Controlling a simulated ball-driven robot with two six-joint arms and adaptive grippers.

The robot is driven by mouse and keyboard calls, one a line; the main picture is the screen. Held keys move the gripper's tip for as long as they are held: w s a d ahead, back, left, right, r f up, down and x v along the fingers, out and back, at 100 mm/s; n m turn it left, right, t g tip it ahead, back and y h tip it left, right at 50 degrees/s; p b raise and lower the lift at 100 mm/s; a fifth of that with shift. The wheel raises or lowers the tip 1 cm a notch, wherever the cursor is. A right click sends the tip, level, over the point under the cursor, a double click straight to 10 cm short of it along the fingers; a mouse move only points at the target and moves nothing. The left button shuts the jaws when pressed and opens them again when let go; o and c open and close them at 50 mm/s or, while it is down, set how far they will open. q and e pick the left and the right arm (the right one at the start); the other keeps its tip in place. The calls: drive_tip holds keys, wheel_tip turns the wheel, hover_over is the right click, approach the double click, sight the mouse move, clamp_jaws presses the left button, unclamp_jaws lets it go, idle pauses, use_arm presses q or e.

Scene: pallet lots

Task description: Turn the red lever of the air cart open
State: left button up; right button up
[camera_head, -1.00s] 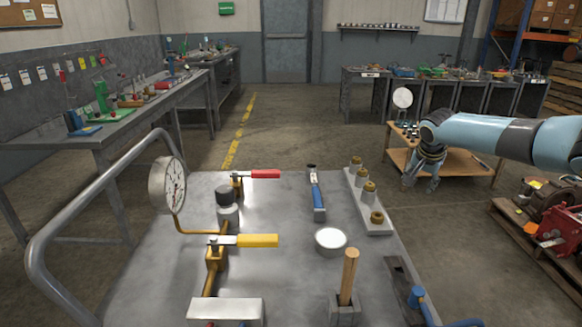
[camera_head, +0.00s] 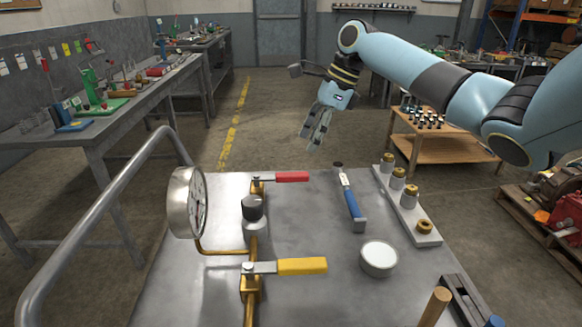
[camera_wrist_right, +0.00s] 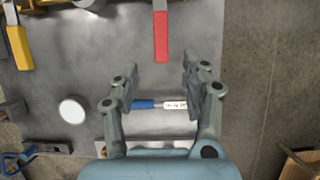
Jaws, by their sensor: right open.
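The red lever (camera_head: 292,177) is on a brass valve at the far end of the grey cart top (camera_head: 310,240), its handle pointing right in the head view. In the right wrist view the red lever (camera_wrist_right: 160,30) hangs down from the top edge, ahead of the fingertips. My right gripper (camera_head: 316,130) is open and empty above and beyond the far edge of the cart, apart from the lever. In the right wrist view its two fingers (camera_wrist_right: 158,80) are spread wide. My left gripper is not in view.
A yellow lever (camera_head: 302,266), a pressure gauge (camera_head: 187,203), a blue-handled tool (camera_head: 352,205), a white round lid (camera_head: 379,258) and a rack with several brass fittings (camera_head: 410,212) are on the cart. A wooden cart (camera_head: 440,152) stands behind right.

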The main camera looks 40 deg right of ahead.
sight(294, 174)
drive_tip(key=shift+x, duration=1.1)
drive_tip(key=b+x, duration=0.1)
drive_tip(key=x, duration=0.2)
drive_tip(key=shift+w+a+f, duration=0.1)
drive_tip(key=shift+w+f, duration=0.05)
drive_tip(key=shift+f, duration=0.1)
drive_tip(key=x, duration=0.3)
drive_tip(key=shift+w+f, duration=0.1)
drive_tip(key=shift+f, duration=0.3)
drive_tip(key=shift+c, duration=0.5)
drive_tip(key=c, duration=0.7)
clamp_jaws()
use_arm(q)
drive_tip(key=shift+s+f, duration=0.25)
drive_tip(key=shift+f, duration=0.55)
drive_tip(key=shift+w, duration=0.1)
